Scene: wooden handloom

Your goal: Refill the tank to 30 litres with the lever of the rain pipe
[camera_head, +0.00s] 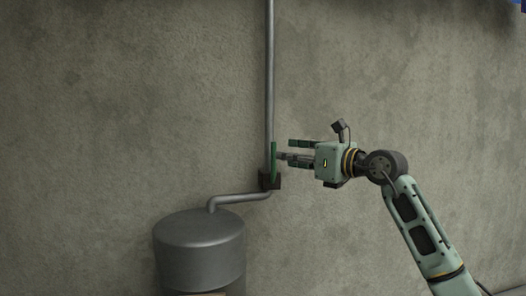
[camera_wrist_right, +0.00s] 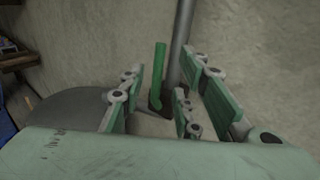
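The grey metal tank (camera_head: 198,258) stands against the wall at the lower left of the head view. The rain pipe (camera_head: 269,70) runs down the wall to a dark valve block (camera_head: 263,182), and a bent pipe leads from there to the tank. The green lever (camera_head: 274,160) stands upright at the valve; it also shows in the right wrist view (camera_wrist_right: 159,65). My right gripper (camera_head: 288,150) is open just right of the lever, its fingers pointing at it. In the wrist view the lever appears between the spread fingers, with no clear contact. My left gripper is out of view. No water level shows.
The rough grey wall (camera_head: 120,100) fills the background close behind the pipe and lever. The space above the tank and left of the pipe is clear. A brown wooden piece (camera_wrist_right: 18,62) shows at the wrist view's left edge.

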